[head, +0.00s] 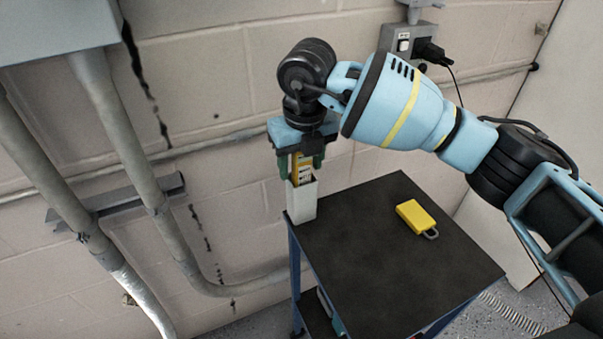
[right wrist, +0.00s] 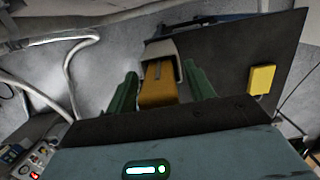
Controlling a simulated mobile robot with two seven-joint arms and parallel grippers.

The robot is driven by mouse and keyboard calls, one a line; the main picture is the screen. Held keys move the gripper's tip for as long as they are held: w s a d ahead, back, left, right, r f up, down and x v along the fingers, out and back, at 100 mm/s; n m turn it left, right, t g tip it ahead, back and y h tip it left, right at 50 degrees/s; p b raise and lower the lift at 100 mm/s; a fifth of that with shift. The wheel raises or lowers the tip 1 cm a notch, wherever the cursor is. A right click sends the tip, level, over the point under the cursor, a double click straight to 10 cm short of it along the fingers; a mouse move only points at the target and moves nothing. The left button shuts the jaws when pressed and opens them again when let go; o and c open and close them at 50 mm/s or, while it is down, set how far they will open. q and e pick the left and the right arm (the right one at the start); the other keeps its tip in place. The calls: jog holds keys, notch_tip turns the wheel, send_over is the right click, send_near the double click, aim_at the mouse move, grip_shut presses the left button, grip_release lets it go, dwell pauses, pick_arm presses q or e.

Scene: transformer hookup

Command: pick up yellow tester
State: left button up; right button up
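The yellow tester (head: 301,172) stands upright in a white holder (head: 302,202) at the far left corner of the dark cart top. Its upper part sticks out of the holder, and its lower part is hidden inside. My right gripper (head: 301,166) is above the holder with its green fingers on either side of the tester. In the right wrist view the tester (right wrist: 158,85) lies between the two fingers (right wrist: 162,92), with narrow gaps showing beside it. The fingers look open around it. My left gripper is not in view.
A yellow padlock-like block (head: 415,216) lies on the cart top (head: 385,270), right of the holder. A wall socket with a black plug (head: 430,52) is behind my right arm. Grey pipes (head: 130,150) run along the wall at left. The cart's front area is clear.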

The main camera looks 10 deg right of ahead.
jog(key=c, duration=0.9)
jog(key=shift+r, duration=0.1)
